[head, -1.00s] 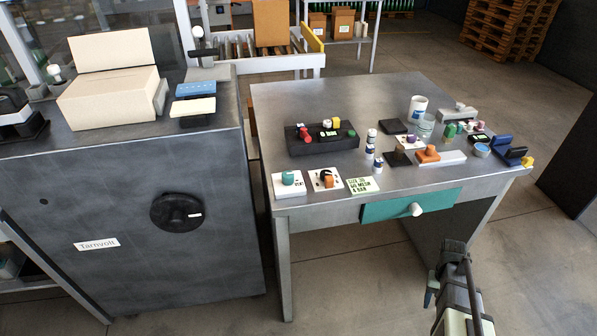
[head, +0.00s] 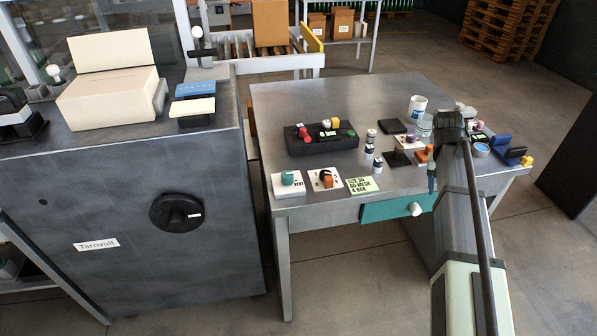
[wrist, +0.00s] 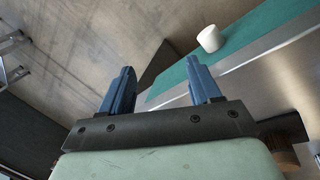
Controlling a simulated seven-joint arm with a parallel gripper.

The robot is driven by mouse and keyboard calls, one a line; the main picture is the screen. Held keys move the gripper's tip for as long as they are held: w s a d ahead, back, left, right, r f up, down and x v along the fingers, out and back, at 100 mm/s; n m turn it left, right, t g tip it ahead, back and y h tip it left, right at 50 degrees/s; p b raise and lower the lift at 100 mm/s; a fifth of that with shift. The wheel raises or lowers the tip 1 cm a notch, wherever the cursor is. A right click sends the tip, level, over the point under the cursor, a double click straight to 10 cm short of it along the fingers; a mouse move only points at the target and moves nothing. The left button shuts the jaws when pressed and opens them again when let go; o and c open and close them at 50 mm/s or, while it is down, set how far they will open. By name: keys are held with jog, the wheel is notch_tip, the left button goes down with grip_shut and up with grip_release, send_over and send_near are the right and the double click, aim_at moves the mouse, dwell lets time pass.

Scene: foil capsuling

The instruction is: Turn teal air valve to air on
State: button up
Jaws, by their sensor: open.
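The teal air valve (head: 288,178) is a teal knob on a white plate near the front left corner of the steel table. Printing shows on its plate, too small to read surely. My gripper (head: 432,182) is in front of the table's front edge, right of the drawer knob and well to the right of the valve. In the wrist view my gripper (wrist: 160,88) shows two blue fingers spread apart with nothing between them. The valve does not show in the wrist view.
Beside the valve are an orange-and-black knob on a white plate (head: 325,179) and a green note card (head: 362,185). A dark control box (head: 322,137) stands behind. The teal drawer (head: 385,209) has a white knob (head: 415,209). A grey cabinet (head: 110,220) stands left.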

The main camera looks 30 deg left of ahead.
jog(key=shift+y, duration=0.5)
jog(key=s+a+r, duration=0.1)
jog(key=a, duration=0.3)
jog(key=s+a+r, duration=0.1)
jog(key=a+r, duration=0.1)
jog(key=a, duration=0.2)
jog(key=a+r, duration=0.2)
jog(key=a, duration=0.2)
jog(key=shift+s+a+r, duration=0.25)
jog(key=shift+s, duration=0.15)
jog(key=s+a+r+m, duration=0.1)
jog(key=s+a+r, duration=0.15)
jog(key=a, duration=0.35)
jog(key=s+a+r, duration=0.1)
jog(key=s+a, duration=0.2)
jog(key=a, duration=0.2)
jog(key=m+y, duration=0.1)
jog(key=y, duration=0.1)
send_near(287, 174)
jog(key=shift+g, duration=0.3)
jog(key=f, duration=0.9)
jog(key=shift+w, duration=0.2)
jog(key=c, duration=1)
